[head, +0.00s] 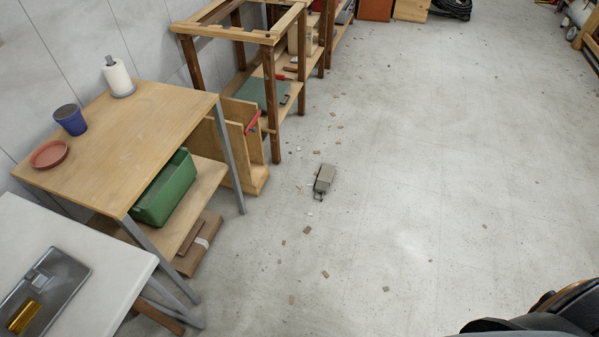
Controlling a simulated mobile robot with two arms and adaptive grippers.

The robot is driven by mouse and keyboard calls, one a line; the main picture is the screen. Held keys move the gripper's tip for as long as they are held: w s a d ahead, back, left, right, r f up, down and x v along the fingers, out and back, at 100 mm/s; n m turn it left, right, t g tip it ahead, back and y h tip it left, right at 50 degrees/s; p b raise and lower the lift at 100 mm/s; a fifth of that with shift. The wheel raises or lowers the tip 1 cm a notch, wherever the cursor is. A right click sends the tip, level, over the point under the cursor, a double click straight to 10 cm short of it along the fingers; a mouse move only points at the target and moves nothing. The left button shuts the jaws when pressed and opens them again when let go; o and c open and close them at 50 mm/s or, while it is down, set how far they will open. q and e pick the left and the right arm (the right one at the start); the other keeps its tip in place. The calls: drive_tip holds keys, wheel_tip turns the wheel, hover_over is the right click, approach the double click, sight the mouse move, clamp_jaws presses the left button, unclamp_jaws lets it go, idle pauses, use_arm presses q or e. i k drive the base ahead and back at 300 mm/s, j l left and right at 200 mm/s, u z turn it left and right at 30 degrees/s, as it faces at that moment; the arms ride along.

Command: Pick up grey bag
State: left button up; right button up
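A small grey-green object, which looks like the grey bag (325,178), lies on the concrete floor near the middle of the head view. It is to the right of the wooden shelf units, in the open. At this size I cannot make out its details. Neither of my grippers shows in the view, and nothing is seen touching the bag.
A wooden table (140,120) with a blue cup (70,120), a red dish (49,154) and a paper roll (118,77) stands left. A green bin (165,188) sits beneath. A white table (100,255) is nearer.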

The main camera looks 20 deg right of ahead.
sight(324, 180)
drive_tip(key=i+l+u, duration=0.25)
drive_tip(key=i+l, duration=0.2)
drive_tip(key=l, duration=0.25)
drive_tip(key=i+l+u, duration=0.15)
drive_tip(key=l, duration=0.25)
drive_tip(key=i+l+u, duration=0.1)
drive_tip(key=l, duration=0.3)
drive_tip(key=i+l+u, duration=0.15)
drive_tip(key=l, duration=0.25)
drive_tip(key=i, duration=0.1)
